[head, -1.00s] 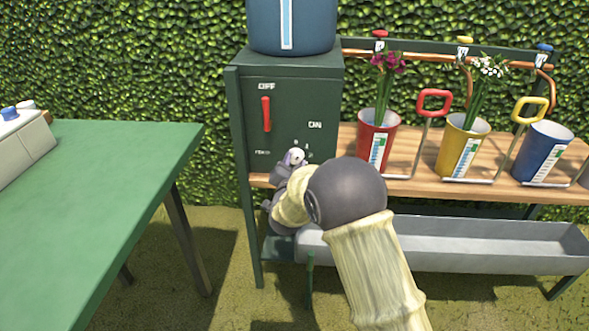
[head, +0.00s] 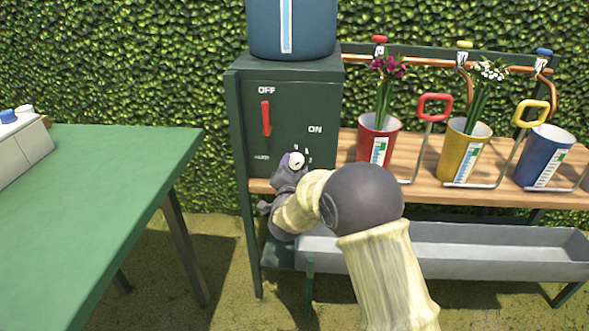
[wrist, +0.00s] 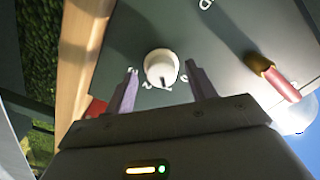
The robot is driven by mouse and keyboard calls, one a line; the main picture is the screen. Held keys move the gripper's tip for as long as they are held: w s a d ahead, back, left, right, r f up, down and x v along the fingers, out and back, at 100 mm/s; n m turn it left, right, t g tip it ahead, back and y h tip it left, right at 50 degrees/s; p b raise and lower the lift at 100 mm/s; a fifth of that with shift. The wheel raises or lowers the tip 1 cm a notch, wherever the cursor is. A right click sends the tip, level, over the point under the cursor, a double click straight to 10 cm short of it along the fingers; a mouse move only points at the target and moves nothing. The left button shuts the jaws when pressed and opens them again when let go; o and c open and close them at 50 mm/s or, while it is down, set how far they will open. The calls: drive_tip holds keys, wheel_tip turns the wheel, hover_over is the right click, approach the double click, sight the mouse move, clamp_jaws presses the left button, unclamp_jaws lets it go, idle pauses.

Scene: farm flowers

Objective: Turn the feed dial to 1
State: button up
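The feed dial is a round white knob (wrist: 162,67) on the dark green panel (wrist: 140,30), with small white marks around it. A dark pointer line shows on the knob's face; I cannot read the numbers. In the head view the dial (head: 296,160) sits low on the green cabinet (head: 285,120), partly hidden by my gripper. My gripper (wrist: 163,92) is open, with one finger on each side of the knob in the wrist view. The fingers appear apart from the knob. In the head view my gripper (head: 289,176) is just below the dial.
A red lever (head: 266,118) is on the same panel, between OFF and ON labels. A blue tank (head: 310,25) stands on top. Red (head: 372,147), yellow (head: 457,150) and blue (head: 536,155) pots stand right on a wooden shelf. A green table (head: 90,190) is left.

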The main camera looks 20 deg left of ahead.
drive_tip(key=shift+s+r, duration=0.1)
drive_tip(key=p+v, duration=0.3)
drive_tip(key=v, duration=1.4)
drive_tip(key=shift+d, duration=0.15)
